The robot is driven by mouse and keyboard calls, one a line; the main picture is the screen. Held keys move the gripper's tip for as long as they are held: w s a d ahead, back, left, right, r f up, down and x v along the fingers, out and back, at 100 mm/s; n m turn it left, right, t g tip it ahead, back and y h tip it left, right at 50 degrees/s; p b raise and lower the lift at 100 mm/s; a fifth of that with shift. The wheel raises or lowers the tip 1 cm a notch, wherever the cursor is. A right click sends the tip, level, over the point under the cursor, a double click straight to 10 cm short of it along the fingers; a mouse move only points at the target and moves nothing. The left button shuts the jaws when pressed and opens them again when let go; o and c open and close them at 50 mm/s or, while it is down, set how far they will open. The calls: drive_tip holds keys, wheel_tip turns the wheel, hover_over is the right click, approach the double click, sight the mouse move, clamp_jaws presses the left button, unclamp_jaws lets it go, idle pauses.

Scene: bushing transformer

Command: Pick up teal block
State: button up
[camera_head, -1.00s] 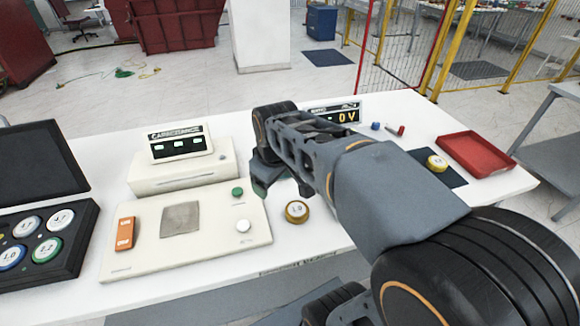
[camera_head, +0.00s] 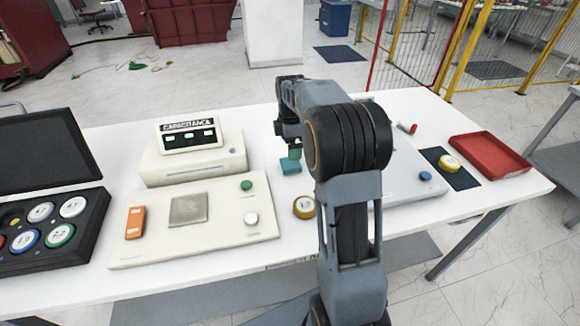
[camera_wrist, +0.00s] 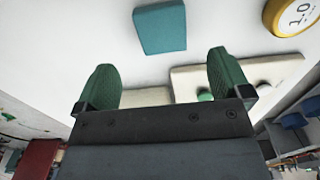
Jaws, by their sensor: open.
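The teal block (camera_head: 290,167) lies on the white table, right of the cream tester panel. In the wrist view the teal block (camera_wrist: 160,28) shows whole near the top, beyond the fingertips and roughly between their lines. My gripper (camera_wrist: 160,72) is open, with two green ribbed fingers and nothing between them. In the head view my gripper (camera_head: 294,151) points down just above the block, and its fingers partly overlap it in the picture. I cannot tell the exact gap; no contact shows.
A yellow-rimmed disc (camera_head: 304,207) sits close in front of the block; it also shows in the wrist view (camera_wrist: 289,14). The cream panel (camera_head: 200,222) stands left. A light panel with a blue button (camera_head: 425,176) and a red tray (camera_head: 490,151) are to the right.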

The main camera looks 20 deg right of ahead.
sight(291, 166)
drive_tip(key=shift+s+f, duration=0.1)
drive_tip(key=shift+f, duration=3.4)
drive_tip(key=c, duration=1)
